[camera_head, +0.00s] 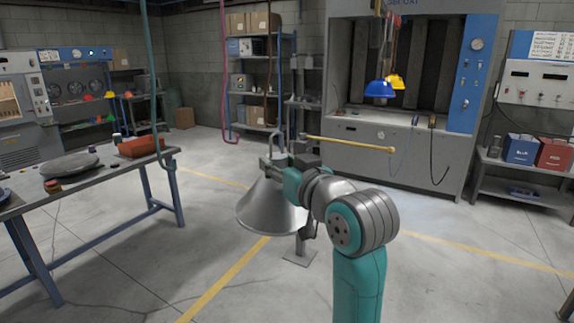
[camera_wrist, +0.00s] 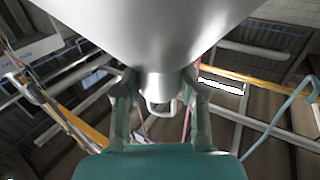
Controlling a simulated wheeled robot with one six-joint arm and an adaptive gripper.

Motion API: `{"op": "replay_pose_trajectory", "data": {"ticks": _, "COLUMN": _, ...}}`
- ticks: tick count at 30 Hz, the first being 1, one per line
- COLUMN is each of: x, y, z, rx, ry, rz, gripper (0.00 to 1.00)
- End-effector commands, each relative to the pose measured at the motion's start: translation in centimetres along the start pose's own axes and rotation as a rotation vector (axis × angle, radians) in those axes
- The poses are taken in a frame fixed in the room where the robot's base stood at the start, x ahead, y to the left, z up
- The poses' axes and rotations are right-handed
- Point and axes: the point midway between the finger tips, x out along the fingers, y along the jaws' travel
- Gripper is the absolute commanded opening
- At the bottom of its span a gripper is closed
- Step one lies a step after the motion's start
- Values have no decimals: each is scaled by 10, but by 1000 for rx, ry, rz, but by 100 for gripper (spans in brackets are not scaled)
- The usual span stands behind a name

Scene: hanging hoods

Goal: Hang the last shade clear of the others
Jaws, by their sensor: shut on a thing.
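A grey metal cone-shaped shade (camera_head: 262,207) is in my gripper (camera_head: 279,163), wide mouth down, above the floor. In the wrist view the shade (camera_wrist: 150,35) fills the top middle. Its narrow neck sits between the two fingers of my gripper (camera_wrist: 160,95), which are shut on it. A small loop shows beyond the neck. A blue shade (camera_head: 379,89) and a yellow shade (camera_head: 396,82) hang close together in front of the booth opening. A yellow bar (camera_head: 350,144) reaches right from near the gripper; I cannot tell whether the shade's loop touches it.
A green hanging line (camera_head: 153,80) and a pink one (camera_head: 224,70) end in hooks. A workbench (camera_head: 110,170) stands left, a grey booth (camera_head: 385,135) behind, and a low shelf (camera_head: 525,190) right. A stand's base plate (camera_head: 299,258) is on the floor. The floor at front left is clear.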

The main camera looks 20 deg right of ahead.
Motion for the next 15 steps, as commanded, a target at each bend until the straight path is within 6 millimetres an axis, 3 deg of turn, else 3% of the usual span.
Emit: {"op": "replay_pose_trajectory", "data": {"ticks": 15, "x": 31, "y": -19, "z": 1, "rx": 0, "ry": 1, "rz": -1, "gripper": 0}}
